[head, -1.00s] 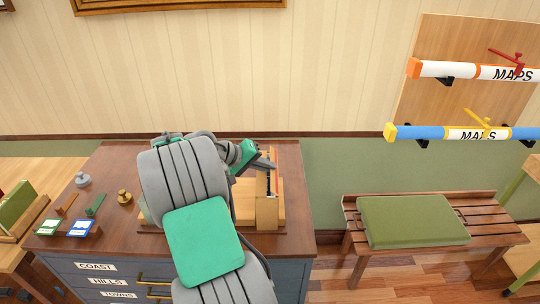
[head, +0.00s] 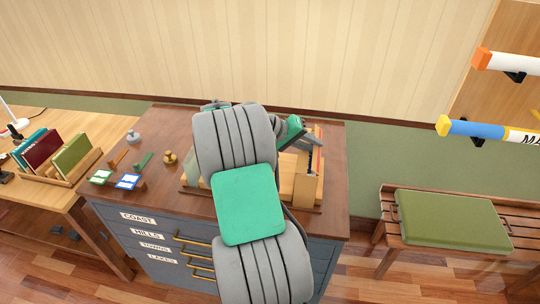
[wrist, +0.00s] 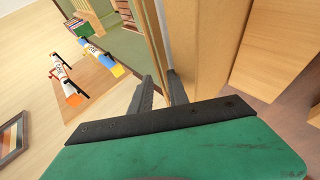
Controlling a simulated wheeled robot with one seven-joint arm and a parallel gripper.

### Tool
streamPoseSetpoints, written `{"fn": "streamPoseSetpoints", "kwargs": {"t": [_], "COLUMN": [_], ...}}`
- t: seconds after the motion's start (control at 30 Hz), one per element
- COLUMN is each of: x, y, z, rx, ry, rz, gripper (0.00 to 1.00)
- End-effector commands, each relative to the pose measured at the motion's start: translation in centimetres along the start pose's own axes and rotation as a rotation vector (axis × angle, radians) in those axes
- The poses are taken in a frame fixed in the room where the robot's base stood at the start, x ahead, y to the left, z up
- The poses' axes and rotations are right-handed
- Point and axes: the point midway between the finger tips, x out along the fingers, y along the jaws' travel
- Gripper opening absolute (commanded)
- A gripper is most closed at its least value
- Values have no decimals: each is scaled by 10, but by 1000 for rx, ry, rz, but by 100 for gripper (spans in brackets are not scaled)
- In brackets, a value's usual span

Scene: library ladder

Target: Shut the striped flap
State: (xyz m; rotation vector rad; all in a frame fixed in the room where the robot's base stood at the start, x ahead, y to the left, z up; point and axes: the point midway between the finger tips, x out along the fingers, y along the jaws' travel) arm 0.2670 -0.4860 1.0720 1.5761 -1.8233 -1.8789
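A light wooden case (head: 309,188) stands on the dark-topped chest of drawers, partly hidden behind my arm. An upright panel at its right side is seen nearly edge-on. I cannot make out stripes, so I cannot tell which part is the striped flap. My gripper (head: 312,139) is at the top of the case, near this panel. In the wrist view, my two dark fingers (wrist: 160,92) show a narrow gap. A thin upright wooden edge (wrist: 152,38) runs down to that gap. I cannot tell whether the fingers touch or hold it.
Stamps and small coloured blocks (head: 129,181) lie on the left of the chest top (head: 165,125). A desk with books (head: 72,155) stands at left. A bench with a green cushion (head: 450,220) is at right, below wall-mounted map tubes (head: 480,130).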

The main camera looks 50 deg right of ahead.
Motion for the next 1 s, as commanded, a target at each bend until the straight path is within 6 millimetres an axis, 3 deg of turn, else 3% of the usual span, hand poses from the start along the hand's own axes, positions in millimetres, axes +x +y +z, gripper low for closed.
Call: {"fn": "streamPoseSetpoints", "kwargs": {"t": [0.17,0.43,0.5,0.77,1.0], "x": [4,11,-17,-74,-110], "y": [2,14,26,49,5], "z": [1,5,0,2,4], "rx": [43,169,158,156,69], "ry": [0,3,6,4,91], "rz": [-88,-391,-385,-384,-463], "gripper": [25,25,25,25,25]}}
